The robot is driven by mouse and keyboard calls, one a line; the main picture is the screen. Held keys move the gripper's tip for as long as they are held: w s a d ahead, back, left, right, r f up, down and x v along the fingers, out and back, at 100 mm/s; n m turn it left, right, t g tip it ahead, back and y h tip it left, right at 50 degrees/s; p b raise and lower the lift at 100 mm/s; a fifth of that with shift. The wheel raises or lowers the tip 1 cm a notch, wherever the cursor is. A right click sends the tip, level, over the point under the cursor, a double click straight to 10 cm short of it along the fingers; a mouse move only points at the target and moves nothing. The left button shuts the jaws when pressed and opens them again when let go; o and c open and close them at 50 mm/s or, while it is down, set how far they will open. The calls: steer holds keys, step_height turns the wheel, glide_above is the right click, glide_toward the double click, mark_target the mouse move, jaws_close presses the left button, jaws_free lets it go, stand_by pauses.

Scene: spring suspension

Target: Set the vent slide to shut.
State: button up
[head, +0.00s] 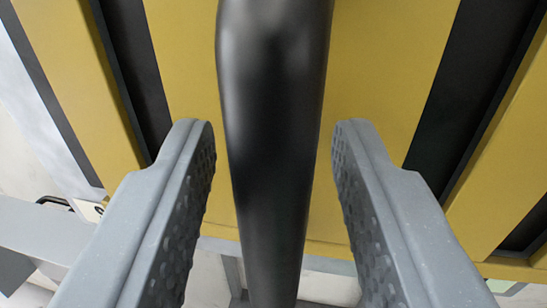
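A thick glossy black bar (271,120) runs top to bottom through the middle of the head view, in front of a yellow slatted panel (385,60) with dark openings (465,80). The bar may be the vent slide's handle; the view does not settle this. My gripper (273,145) is open, with one grey finger on each side of the bar. A gap shows between each finger and the bar, so neither appears to touch it. The bar's two ends are out of view. Whether the slide is open or shut cannot be told for certain.
A grey ledge or beam (50,232) lies at the lower left, with a small black handle-like part (54,201) near it. A pale floor or wall shows below the yellow panel. The panel stands close behind the fingertips.

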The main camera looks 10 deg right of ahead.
mark_target(185, 103)
jaws_close()
steer(key=shift+w+a+r+p, duration=0.1)
steer(key=shift+w+a+p, duration=0.15)
steer(key=shift+a+p, duration=0.45)
steer(key=shift+w+a+r+p, duration=0.1)
steer(key=shift+w+a+p, duration=0.25)
steer(key=shift+a, duration=0.6)
steer(key=shift+s, duration=0.15)
steer(key=shift+c, duration=1)
jaws_free()
steer(key=o, duration=0.3)
steer(key=shift+a, duration=0.15)
steer(key=shift+o, duration=0.2)
steer(key=shift+f, duration=0.1)
